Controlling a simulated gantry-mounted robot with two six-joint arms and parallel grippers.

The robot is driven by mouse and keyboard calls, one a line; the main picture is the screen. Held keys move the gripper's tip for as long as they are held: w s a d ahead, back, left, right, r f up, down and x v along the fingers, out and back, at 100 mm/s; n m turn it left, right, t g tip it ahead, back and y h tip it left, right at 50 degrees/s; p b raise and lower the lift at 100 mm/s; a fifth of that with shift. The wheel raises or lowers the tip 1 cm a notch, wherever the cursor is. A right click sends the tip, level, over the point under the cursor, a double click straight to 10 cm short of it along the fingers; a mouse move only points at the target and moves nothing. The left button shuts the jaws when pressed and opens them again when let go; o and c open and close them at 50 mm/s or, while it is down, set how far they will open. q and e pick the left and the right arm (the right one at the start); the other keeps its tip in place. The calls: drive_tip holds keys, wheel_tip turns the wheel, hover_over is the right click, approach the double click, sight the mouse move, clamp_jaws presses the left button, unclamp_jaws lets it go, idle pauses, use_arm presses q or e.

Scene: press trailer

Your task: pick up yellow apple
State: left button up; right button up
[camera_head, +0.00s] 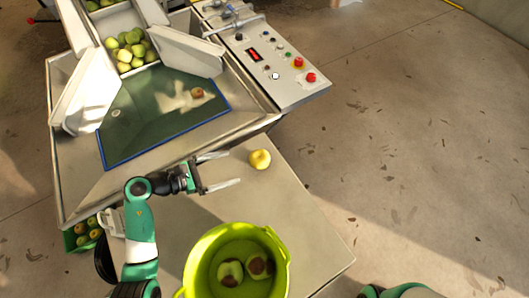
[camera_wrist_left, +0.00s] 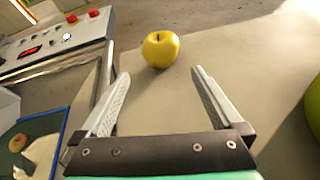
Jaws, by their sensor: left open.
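A yellow apple (camera_head: 260,159) rests on the bare metal table, up and to the right of my left gripper in the head view. In the left wrist view the yellow apple (camera_wrist_left: 160,49) lies ahead of the fingertips, roughly centred between them. My left gripper (camera_head: 229,169) is open and empty, its two fingers spread and pointing toward the apple without touching it. The open fingers also show in the left wrist view (camera_wrist_left: 158,82). Of my right arm only a small green part shows at the bottom edge of the head view; its gripper is out of frame.
A green bucket (camera_head: 283,262) holding apples with brown patches stands at the table's front. A blue-edged tray (camera_head: 128,150) with one apple lies at left. A control panel (camera_head: 291,91) with red buttons is behind. A chute (camera_head: 187,58) feeds several green apples. The table around the yellow apple is clear.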

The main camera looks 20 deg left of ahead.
sight(250, 162)
use_arm(q)
drive_tip(key=b+x, duration=0.2)
drive_tip(key=x, duration=0.4)
drive_tip(key=shift+s, duration=0.1)
drive_tip(key=shift+w+d, duration=0.2)
drive_tip(key=shift+w+d+f+b, duration=0.15)
drive_tip(key=shift+f+b, duration=0.05)
drive_tip(key=shift+b, duration=0.3)
drive_tip(key=b+x, duration=0.2)
drive_tip(key=x, duration=0.2)
drive_tip(key=shift+f, duration=0.15)
drive_tip(key=shift+w+d, duration=0.15)
drive_tip(key=shift+d, duration=0.1)
drive_tip(key=c, duration=1.3)
